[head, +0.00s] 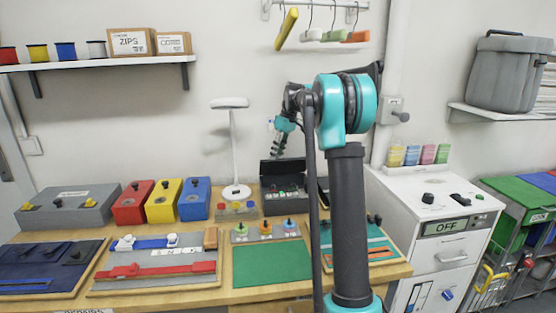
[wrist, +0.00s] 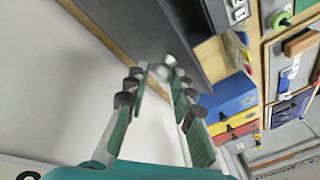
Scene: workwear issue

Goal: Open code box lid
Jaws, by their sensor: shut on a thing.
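The code box (head: 285,208) is a dark box at the back of the workbench in the head view. Its dark lid (head: 270,172) stands raised at the back, with the inside of the box showing. In the wrist view the lid (wrist: 135,25) is a large dark grey panel with a pale round knob (wrist: 168,61) near its edge. My gripper (wrist: 160,76) has its fingertips around this knob and is shut on it. In the head view my gripper (head: 279,148) is small, just above the lid, partly behind my arm.
Red (head: 133,203), yellow (head: 164,202) and blue (head: 195,200) boxes stand to the left. A white stand (head: 233,150) is beside the code box. A green mat (head: 271,265) lies in front. A white cabinet (head: 430,190) stands right. The wall is close behind.

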